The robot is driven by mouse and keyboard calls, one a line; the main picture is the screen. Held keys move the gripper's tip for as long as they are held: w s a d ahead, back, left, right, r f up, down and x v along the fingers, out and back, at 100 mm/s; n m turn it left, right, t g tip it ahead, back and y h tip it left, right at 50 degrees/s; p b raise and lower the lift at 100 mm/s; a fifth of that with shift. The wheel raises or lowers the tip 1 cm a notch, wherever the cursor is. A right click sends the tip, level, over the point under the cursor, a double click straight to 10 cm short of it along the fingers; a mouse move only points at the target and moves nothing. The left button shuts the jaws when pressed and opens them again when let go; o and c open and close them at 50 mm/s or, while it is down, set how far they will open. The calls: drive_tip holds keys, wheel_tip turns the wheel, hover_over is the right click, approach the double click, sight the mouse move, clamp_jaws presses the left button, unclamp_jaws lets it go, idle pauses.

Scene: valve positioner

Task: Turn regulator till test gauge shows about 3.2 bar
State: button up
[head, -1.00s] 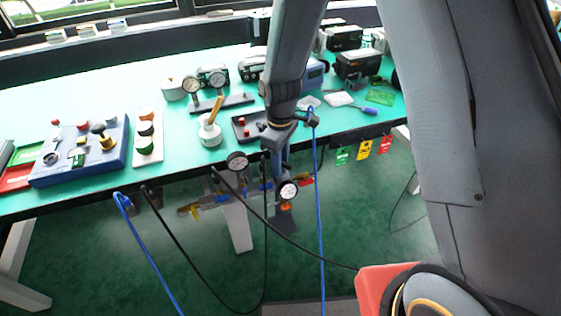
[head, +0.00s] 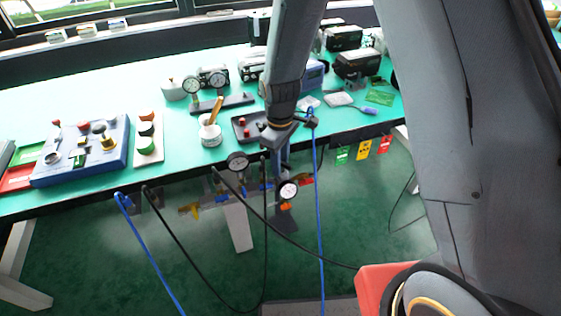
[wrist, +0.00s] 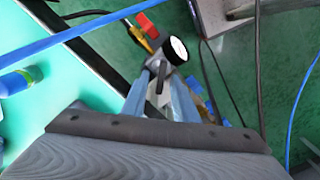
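My gripper (head: 281,172) hangs in front of the bench edge, among the parts mounted below it. One round white-faced gauge (head: 289,190) sits just right of and below my gripper; another gauge (head: 238,162) is to its left. In the wrist view, my gripper's two blue-grey fingers (wrist: 165,100) point away from the camera, with a dark and a pale part between them. A white gauge face (wrist: 177,48) lies just past the fingertips. The regulator knob cannot be made out clearly, nor can contact with it. The gauge needles are too small to read.
Black and blue hoses (head: 321,220) hang around the gripper. A yellow-handled fitting (head: 188,210) sits below the edge at left. Red, yellow and green tags (head: 364,150) hang at right. The green bench (head: 90,90) holds a blue valve block (head: 80,155) and gauges.

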drive_tip(key=shift+r, duration=0.1)
wheel_tip(320, 180, up, 8)
drive_tip(key=shift+f+b, duration=0.2)
drive_tip(key=shift+b, duration=0.25)
idle(0.3)
drive_tip(key=s+d+r+m, duration=0.3)
drive_tip(key=s+d+m, duration=0.2)
drive_tip(key=s+d, duration=0.3)
drive_tip(key=s+d+r+m, duration=0.4)
drive_tip(key=s+d+m, duration=0.2)
drive_tip(key=s+d, duration=0.2)
idle(2.7)
